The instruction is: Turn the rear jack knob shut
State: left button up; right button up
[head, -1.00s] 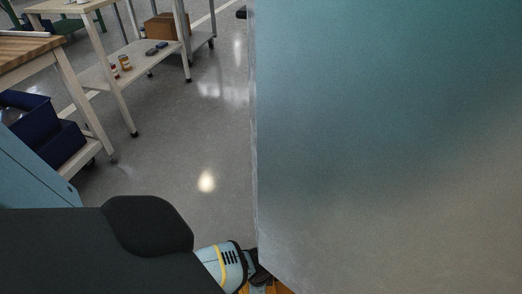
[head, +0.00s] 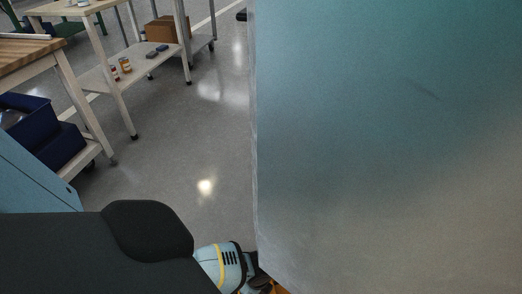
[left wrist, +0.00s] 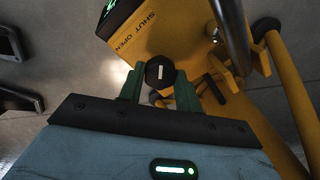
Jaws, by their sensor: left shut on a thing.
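In the left wrist view the rear jack knob (left wrist: 160,72) is a small dark knob with a white mark on its face. It sits at the yellow jack (left wrist: 185,45), which has the printed words SHUT and OPEN (left wrist: 135,32). My left gripper (left wrist: 158,88) has its green fingers on either side of the knob and is shut on it. The white mark stands nearly upright in this picture. In the head view my left gripper (head: 262,282) is mostly hidden at the bottom, beside a large blue-grey panel. My right gripper is not in view.
The large blue-grey panel (head: 390,140) fills the right half of the head view. Grey floor (head: 190,130) between is clear. A metal bar (left wrist: 232,35) passes near the knob.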

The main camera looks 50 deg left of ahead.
pick_arm(q)
jog(key=shift+d, duration=0.1)
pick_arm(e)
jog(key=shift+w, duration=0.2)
pick_arm(q)
jog(key=shift+f, duration=0.15)
jog(key=o, duration=1)
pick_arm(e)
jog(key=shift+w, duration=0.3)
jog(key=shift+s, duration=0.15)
pick_arm(q)
jog(key=shift+r, duration=0.3)
notch_tip(320, 180, up, 6)
jog(key=p, duration=0.3)
jog(key=shift+p, duration=0.35)
jog(key=shift+r+p, duration=0.3)
jog(key=shift+r, duration=0.35)
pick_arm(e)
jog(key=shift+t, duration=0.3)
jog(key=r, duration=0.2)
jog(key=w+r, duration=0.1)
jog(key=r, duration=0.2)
